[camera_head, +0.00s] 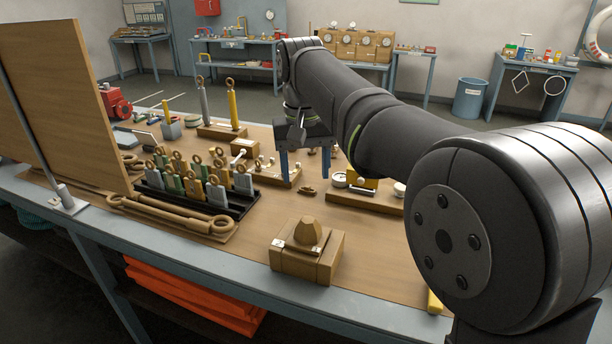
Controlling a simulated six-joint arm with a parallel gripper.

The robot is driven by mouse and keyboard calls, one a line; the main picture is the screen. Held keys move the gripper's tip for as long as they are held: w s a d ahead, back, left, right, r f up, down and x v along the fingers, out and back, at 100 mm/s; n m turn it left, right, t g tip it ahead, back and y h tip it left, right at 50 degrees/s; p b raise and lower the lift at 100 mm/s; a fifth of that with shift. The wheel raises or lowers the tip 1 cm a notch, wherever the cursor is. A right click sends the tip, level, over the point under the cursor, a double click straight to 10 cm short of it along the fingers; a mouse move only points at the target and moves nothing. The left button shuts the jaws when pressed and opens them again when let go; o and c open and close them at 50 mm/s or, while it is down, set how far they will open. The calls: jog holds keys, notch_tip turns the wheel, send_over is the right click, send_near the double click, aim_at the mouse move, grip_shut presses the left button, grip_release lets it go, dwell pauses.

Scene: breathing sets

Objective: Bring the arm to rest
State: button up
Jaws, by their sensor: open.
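My gripper (305,170) hangs from my dark arm near the middle of the workbench (370,268), its two blue fingers pointing down. It is open, with a wide gap between the fingers, and I see nothing held there. The fingers are over or just in front of a wooden board with small knobs (285,178); I cannot tell whether they touch anything. A small brown piece (307,191) lies on the bench in front of the gripper. My arm crosses the right side of the picture and hides part of the bench.
A black rack (245,205) of several ringed tags stands left of the gripper. A wooden box (308,262) is at the front edge. A wooden base with round gauges (365,200) lies to the right. Two ringed cylinders (232,105) stand behind. An upright panel (65,90) blocks the left.

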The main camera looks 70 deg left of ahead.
aim_at(308, 219)
jog(key=shift+f, duration=0.1)
jog(key=f, duration=1.3)
jog(key=shift+w, duration=0.25)
jog(key=shift+r, duration=0.45)
jog(key=shift+f, duration=0.15)
